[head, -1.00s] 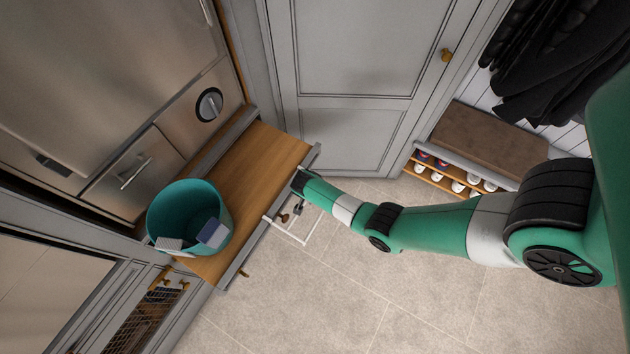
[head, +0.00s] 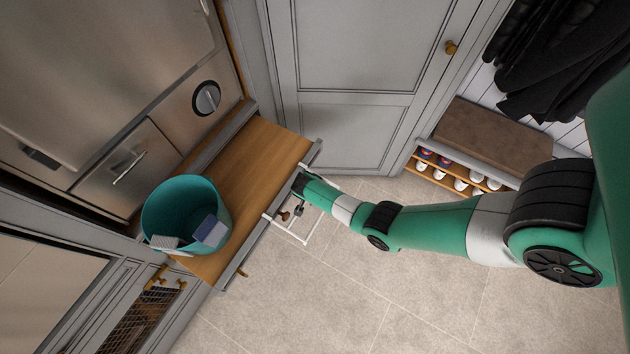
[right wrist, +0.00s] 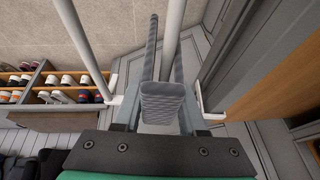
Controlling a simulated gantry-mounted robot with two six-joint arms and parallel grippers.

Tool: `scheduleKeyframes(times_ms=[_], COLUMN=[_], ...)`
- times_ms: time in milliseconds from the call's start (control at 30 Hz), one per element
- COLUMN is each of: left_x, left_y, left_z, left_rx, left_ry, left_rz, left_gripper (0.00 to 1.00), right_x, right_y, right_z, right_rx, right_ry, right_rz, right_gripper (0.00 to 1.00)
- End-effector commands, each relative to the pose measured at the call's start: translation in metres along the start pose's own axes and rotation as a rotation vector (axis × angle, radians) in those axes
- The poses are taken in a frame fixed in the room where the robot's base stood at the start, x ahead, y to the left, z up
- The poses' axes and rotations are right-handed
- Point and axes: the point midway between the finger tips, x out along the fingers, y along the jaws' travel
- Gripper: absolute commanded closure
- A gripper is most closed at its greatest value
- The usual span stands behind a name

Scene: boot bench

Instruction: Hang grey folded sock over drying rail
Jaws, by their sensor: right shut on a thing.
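My right gripper (head: 298,184) is over the drying rail beside the wooden counter; in the right wrist view the gripper (right wrist: 165,103) is shut on the grey folded sock (right wrist: 167,98). The sock's knit fold faces the camera. Its two long halves extend away on either side of a white bar of the drying rail (right wrist: 172,32), so it appears to straddle that bar. Whether it rests on the bar is unclear. In the head view the white drying rail (head: 293,238) sticks out from the cabinet front, and the gripper largely hides the sock. My left gripper is out of view.
A teal bucket (head: 152,210) stands on the wooden counter (head: 262,160), with a grey cloth (head: 164,242) and a blue cloth (head: 211,231) at its rim. A bench with a shoe rack (head: 458,176) stands at the right. The tiled floor (head: 345,280) is clear.

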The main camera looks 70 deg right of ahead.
Motion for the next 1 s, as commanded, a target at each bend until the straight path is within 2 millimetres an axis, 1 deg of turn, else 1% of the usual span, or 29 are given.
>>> scheduleKeyframes(times_ms=[33, 333, 667, 700, 867, 900, 1000], left_x=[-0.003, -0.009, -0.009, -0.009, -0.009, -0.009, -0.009], left_y=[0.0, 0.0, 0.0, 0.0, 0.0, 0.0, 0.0], left_z=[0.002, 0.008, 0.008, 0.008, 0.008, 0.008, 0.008], left_rx=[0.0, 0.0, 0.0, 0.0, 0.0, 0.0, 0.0], left_ry=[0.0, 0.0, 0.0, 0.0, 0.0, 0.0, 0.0], left_rz=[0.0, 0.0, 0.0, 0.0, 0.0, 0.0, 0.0], left_gripper=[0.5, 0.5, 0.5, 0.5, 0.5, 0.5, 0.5], right_x=[0.004, 0.015, 0.015, 0.015, 0.015, 0.015, 0.015], right_y=[0.002, 0.003, 0.003, 0.003, 0.003, 0.002, 0.002], right_z=[0.002, 0.006, 0.007, 0.007, 0.006, 0.006, 0.006], right_rx=[-0.001, 0.0, 0.0, 0.0, 0.0, 0.0, 0.0], right_ry=[0.0, 0.0, 0.0, 0.0, 0.0, 0.0, 0.0], right_rz=[0.005, 0.003, 0.003, 0.003, 0.002, 0.002, 0.001], right_gripper=[1.0, 1.0, 1.0, 0.56, 0.27, 0.24, 0.24])
